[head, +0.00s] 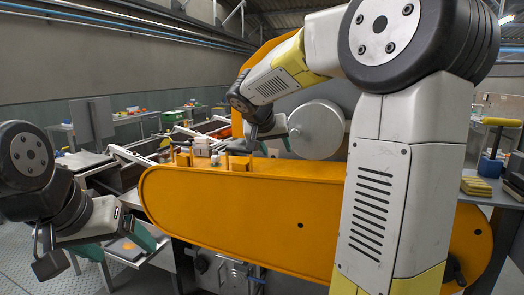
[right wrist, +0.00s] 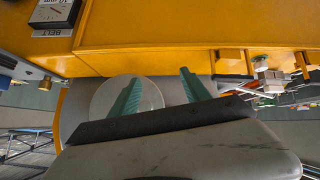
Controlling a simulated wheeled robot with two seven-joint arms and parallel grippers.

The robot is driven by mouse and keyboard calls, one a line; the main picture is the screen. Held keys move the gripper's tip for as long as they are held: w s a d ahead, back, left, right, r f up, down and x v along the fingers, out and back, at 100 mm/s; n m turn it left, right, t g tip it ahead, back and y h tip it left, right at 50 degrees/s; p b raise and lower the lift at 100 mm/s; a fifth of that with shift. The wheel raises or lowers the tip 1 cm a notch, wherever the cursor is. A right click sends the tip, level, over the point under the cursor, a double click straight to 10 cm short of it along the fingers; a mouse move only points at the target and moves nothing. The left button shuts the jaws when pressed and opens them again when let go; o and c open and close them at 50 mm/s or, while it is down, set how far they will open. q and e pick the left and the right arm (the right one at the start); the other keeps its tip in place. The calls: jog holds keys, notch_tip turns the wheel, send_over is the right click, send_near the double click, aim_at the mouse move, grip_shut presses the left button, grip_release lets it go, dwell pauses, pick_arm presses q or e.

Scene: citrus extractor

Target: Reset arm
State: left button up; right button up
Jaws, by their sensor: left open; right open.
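The orange machine housing (head: 245,210) lies across the middle of the head view, and its orange face (right wrist: 200,30) fills the top of the right wrist view. A large grey disc (head: 318,128) stands behind it. My right arm reaches over the housing. My right gripper shows in the right wrist view (right wrist: 160,92) with teal fingers apart and nothing between them; the grey disc (right wrist: 110,95) is behind them. In the head view that hand is partly hidden behind my wrist. My left gripper (head: 120,244) is open and empty at the lower left, beside the housing's left end.
Small orange blocks and a white fitting (head: 215,158) sit on the housing's top edge. A gauge marked BELT (right wrist: 55,12) is on its face. Yellow blocks (head: 476,186) and a blue holder (head: 490,167) stand on a right-hand bench. Workbenches with clutter are behind.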

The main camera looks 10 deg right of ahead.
jog(key=shift+s+f, duration=0.15)
jog(key=shift+s, duration=0.3)
jog(key=s+a+f+n+y, duration=0.1)
jog(key=s+a+f+y, duration=0.1)
jog(key=s, duration=0.7)
jog(key=s+a+f+n+g+y, duration=0.1)
jog(key=s+a+f+n+y, duration=0.1)
jog(key=s, duration=0.7)
jog(key=s+a+f+n+y, duration=0.1)
jog(key=s+a+f+y, duration=0.2)
jog(key=s, duration=0.5)
jog(key=shift+s+a+f+n+y, duration=0.3)
jog(key=shift+s+a+f+y, duration=0.05)
jog(key=shift+s+a+y, duration=0.05)
jog(key=shift+c, duration=0.4)
